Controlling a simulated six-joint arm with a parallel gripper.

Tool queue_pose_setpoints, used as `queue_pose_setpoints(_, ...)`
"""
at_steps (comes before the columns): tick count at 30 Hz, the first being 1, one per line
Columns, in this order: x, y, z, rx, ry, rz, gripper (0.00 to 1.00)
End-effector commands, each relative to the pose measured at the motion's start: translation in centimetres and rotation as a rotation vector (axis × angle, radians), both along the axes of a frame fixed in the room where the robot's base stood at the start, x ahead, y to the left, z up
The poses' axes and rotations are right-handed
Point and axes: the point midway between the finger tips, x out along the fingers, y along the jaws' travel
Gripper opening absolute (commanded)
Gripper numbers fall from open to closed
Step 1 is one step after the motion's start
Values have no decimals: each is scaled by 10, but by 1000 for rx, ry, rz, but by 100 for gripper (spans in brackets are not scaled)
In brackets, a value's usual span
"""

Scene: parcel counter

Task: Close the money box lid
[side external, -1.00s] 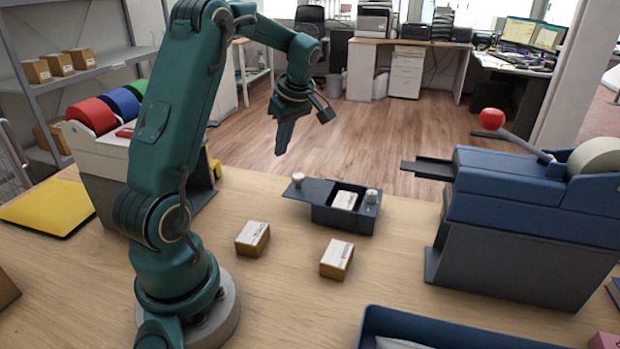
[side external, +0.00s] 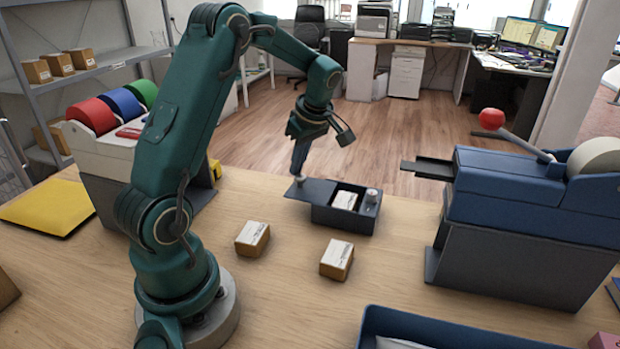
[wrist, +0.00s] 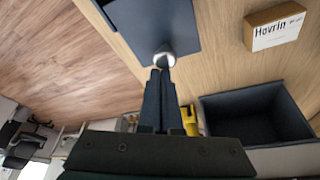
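The dark grey money box (side external: 340,218) stands on the counter in the side view. Its flat lid (side external: 319,190) sticks out to the left, so the right part of the box is open and a small white-topped carton (side external: 345,200) shows inside. A pale knob (side external: 299,181) stands at the lid's left end. My gripper (side external: 298,172) points down right at this knob. In the wrist view the two dark fingers (wrist: 158,72) are together, with the knob (wrist: 164,58) just past their tips and the lid (wrist: 152,25) beyond. I cannot tell whether they touch the knob.
A second pale knob (side external: 373,194) is on the box's right end. Two small cartons, one left (side external: 252,238) and one right (side external: 337,259), lie in front of the box. A blue machine (side external: 530,200) stands at right, and a blue tray (side external: 450,330) at the front.

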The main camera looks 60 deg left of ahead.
Motion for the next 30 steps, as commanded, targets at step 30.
queue_pose_setpoints(30, 37, -24, 5, -2, -2, 7, 0)
